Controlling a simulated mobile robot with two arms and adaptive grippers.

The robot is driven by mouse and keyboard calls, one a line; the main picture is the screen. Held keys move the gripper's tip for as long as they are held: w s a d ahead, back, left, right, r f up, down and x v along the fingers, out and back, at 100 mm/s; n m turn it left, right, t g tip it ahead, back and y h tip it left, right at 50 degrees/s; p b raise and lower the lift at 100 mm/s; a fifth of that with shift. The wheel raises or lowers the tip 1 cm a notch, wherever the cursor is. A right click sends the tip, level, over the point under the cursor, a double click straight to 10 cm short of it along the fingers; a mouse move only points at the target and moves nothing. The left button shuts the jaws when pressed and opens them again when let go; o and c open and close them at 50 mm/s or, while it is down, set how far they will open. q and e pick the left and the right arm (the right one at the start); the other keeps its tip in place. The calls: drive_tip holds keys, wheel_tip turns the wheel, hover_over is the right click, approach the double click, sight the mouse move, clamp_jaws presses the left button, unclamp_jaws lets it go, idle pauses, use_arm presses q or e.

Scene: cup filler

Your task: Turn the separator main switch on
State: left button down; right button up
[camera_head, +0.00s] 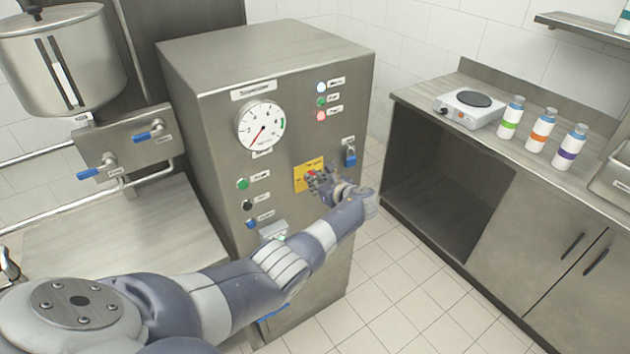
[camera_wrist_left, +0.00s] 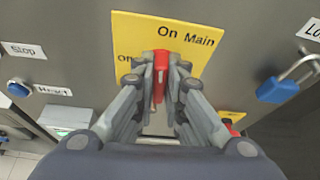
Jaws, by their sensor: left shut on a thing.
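The separator cabinet (camera_head: 215,120) stands in the middle of the head view. On its front is the main switch's yellow plate (camera_head: 300,181), which also shows in the left wrist view (camera_wrist_left: 205,40) with "On" and "Main" lettering. The red switch handle (camera_wrist_left: 160,78) lies between the fingers of my left gripper (camera_wrist_left: 162,66). The gripper is shut on it. In the head view my left gripper (camera_head: 320,180) is at the plate and covers most of the handle. My right gripper is not in view.
A blue padlock (camera_wrist_left: 279,90) hangs right of the plate. Green, black and blue buttons (camera_head: 242,184) are left of it, and a round gauge (camera_head: 261,126) is above. A counter with bottles (camera_head: 541,131) and a hotplate (camera_head: 470,106) stands at right, with open floor (camera_head: 400,300) before it.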

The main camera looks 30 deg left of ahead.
use_arm(q)
drive_tip(key=shift+f+m+g, duration=0.1)
drive_tip(key=shift+m+g, duration=0.2)
idle(0.4)
drive_tip(key=c, duration=1.7)
unclamp_jaws()
drive_tip(key=shift+o, duration=0.2)
drive_tip(key=shift+d, duration=0.15)
drive_tip(key=v, duration=1.2)
drive_tip(key=shift+f, duration=0.1)
